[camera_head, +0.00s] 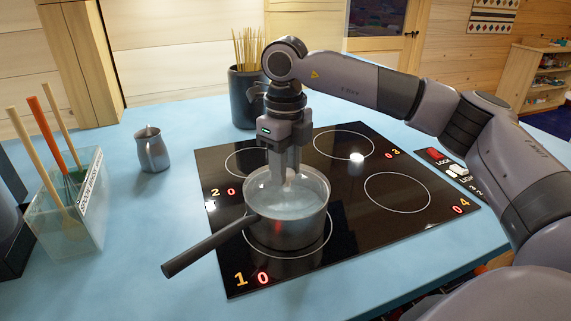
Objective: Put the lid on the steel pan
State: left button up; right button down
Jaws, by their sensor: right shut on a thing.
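The steel pan (300,226) stands upright on the front left ring of the black hob, its dark handle (210,248) pointing to the lower left. A pale, glassy round surface, which looks like the lid (283,203), lies at the pan's mouth, within or just below the rim. I cannot tell whether it rests on the pan. My right gripper (285,178) points straight down over the pan and is shut on the lid, near its middle. The fingertips hide the part they hold. My left gripper is not in view.
The black hob (360,225) has other rings clear. A dark pot of sticks (243,97) stands behind it. A small steel jug (151,150) and a clear utensil box (75,225) stand on the blue worktop (130,240) at left. Switches (450,166) lie right of the hob.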

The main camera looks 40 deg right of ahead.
jog(key=shift+f, duration=0.15)
jog(key=shift+c, duration=1.2)
grip_release()
jog(key=shift+r+p, duration=2.7)
jog(key=shift+r, duration=0.8)
